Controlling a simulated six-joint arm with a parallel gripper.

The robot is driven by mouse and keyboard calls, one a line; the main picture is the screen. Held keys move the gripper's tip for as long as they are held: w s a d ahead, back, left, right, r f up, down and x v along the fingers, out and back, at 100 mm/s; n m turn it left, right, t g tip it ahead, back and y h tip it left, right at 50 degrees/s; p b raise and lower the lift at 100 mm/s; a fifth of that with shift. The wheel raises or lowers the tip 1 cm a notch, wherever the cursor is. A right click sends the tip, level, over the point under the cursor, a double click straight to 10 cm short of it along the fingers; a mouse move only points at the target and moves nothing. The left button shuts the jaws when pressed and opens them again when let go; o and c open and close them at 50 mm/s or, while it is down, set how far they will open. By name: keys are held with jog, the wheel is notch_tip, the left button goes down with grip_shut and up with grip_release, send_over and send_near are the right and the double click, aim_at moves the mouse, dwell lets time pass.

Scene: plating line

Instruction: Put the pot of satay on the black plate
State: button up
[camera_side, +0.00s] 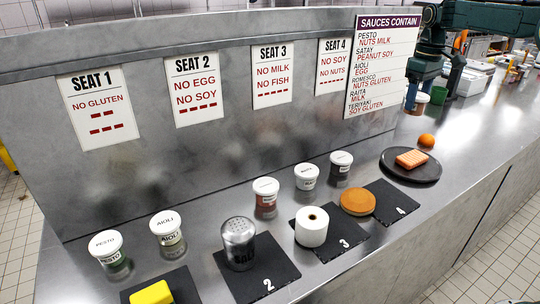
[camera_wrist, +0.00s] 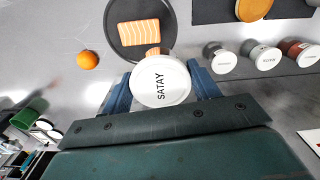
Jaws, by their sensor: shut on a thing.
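The pot of satay (camera_wrist: 160,81) has a white lid lettered SATAY, facing the wrist camera. My gripper (camera_wrist: 160,84) is shut on it, with a blue finger on each side. The pot also shows in the side view (camera_side: 421,98), beside the blue fingers at the back right. The round black plate (camera_side: 412,178) lies on the steel counter with a piece of salmon (camera_side: 411,158) on it. In the wrist view the plate (camera_wrist: 112,24) is just beyond the pot, which overlaps its near edge in the picture. I cannot tell the pot's height above the counter.
An orange (camera_side: 427,140) lies near the plate. A green container (camera_side: 438,95) stands behind the pot. Other white-lidded pots, such as the aioli pot (camera_side: 167,228), line the wall.

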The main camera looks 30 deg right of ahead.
notch_tip(320, 180, up, 5)
send_over(413, 156)
jog(key=shift+s+r, duration=0.1)
notch_tip(413, 156, down, 16)
jog(key=shift+r, duration=0.1)
dwell(0.6)
jog(key=shift+f, duration=2.1)
jog(key=shift+f, duration=0.2)
jog(key=o, duration=1)
